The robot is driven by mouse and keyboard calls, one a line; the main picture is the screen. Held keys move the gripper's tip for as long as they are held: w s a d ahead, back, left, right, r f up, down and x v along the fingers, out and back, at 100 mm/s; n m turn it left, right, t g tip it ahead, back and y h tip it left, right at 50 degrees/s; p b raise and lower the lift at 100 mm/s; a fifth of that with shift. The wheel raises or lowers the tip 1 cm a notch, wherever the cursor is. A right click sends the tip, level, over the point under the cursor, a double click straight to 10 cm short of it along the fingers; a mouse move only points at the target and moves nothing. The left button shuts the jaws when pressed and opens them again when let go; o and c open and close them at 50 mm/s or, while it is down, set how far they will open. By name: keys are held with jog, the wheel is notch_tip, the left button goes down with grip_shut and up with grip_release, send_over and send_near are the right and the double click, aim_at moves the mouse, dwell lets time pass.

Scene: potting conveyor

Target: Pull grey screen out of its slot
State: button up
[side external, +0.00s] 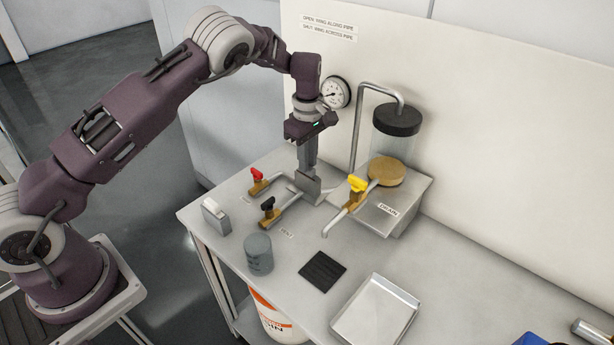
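My gripper (309,168) points straight down, with its grey fingers at the top of a small grey block (313,190) on the pipework. The block sits where the pipes from the red-handled valve (258,180) and black-handled valve (267,208) meet. I cannot make out a separate grey screen or a slot at the block; the fingers cover its top, and grey blends with grey. The fingers look close together from this side, but whether they are shut on anything does not show.
A yellow-handled valve (357,187) and a clear vessel (393,148) with a black lid stand to the right. A pale slotted holder (216,216), grey cup (258,254), black mat (323,271) and metal tray (375,312) are on the bench. A gauge (336,92) is behind.

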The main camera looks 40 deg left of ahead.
grip_shut()
jog(key=shift+r, duration=3.2)
jog(key=shift+r, duration=0.1)
jog(key=shift+r, duration=1.4)
notch_tip(320, 180, up, 7)
